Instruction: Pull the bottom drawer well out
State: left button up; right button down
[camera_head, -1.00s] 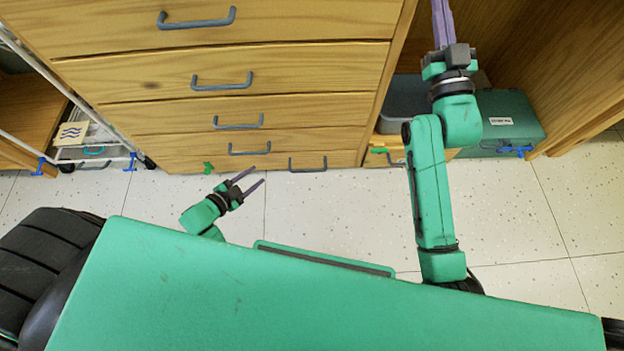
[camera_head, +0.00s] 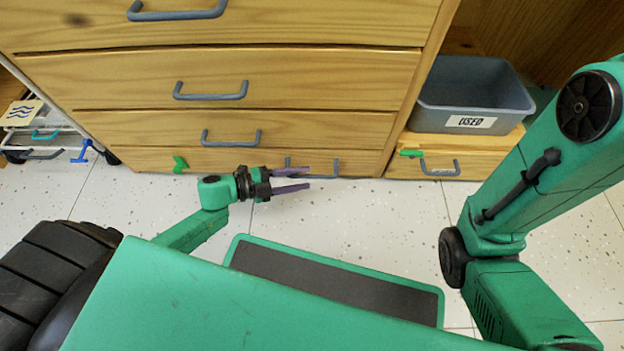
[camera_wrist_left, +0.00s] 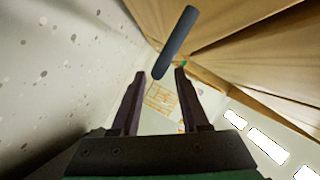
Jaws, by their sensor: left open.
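The wooden drawer unit fills the upper part of the head view, and its bottom drawer (camera_head: 240,163) looks closed, flush with the fronts above. The bottom drawer's grey handle (camera_head: 334,166) is partly hidden behind my left gripper (camera_head: 308,179). That gripper points right, open and empty, just in front of the handle. In the left wrist view the dark handle bar (camera_wrist_left: 175,45) lies ahead of the open fingers (camera_wrist_left: 160,73), its lower end appearing between the tips. Contact cannot be told. My right arm shows at the right, but its gripper is out of view.
A grey bin (camera_head: 480,98) labelled USED stands on a small wooden drawer (camera_head: 462,158) right of the unit. A wire cart (camera_head: 50,143) stands at left. The speckled floor (camera_head: 385,225) before the drawers is clear.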

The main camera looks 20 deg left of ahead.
aim_at(307, 177)
pick_arm(q)
jog(key=b+x, duration=0.1)
jog(key=x, duration=0.2)
jog(key=shift+w+d, duration=0.15)
jog(key=shift+d, duration=0.05)
grip_shut()
dwell(1.2)
